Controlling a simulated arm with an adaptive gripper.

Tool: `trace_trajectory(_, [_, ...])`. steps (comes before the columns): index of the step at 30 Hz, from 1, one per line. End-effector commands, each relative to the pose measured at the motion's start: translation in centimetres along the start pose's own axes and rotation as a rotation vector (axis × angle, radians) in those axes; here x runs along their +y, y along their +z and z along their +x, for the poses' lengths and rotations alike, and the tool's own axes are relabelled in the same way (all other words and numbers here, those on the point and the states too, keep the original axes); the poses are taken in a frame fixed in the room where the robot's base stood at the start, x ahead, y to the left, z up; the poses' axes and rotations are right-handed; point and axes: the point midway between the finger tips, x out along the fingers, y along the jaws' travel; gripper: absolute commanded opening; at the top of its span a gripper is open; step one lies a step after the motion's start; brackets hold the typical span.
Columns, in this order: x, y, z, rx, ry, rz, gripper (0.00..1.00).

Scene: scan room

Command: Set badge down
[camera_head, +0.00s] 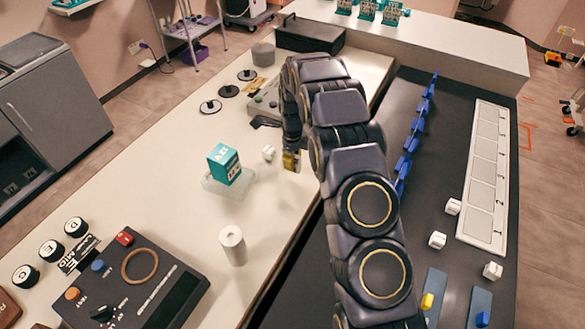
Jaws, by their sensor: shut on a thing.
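My gripper (291,160) points down over the cream table, right of the teal box and close to the table's right edge. It is small in view and partly hidden by my arm. A small yellowish patch shows between its fingers, and the gripper is shut on it. I take this to be the badge, but its shape is too small to make out. I cannot tell whether it touches the table.
A teal box (224,164) stands on a clear tray (214,186). A white cylinder (232,244) and a dark control panel (140,285) are nearer. A dark counter (440,180) with a numbered white strip (485,180) lies right.

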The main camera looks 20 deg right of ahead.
Motion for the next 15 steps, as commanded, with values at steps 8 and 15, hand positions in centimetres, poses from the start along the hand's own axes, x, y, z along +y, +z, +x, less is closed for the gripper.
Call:
trace_trajectory(8, [-0.1, 0.1, 3.3, 0.004, 0.005, 0.001, 0.0])
trace_trajectory(15, [-0.2, 0.1, 3.5, 0.001, 0.001, 0.001, 0.0])
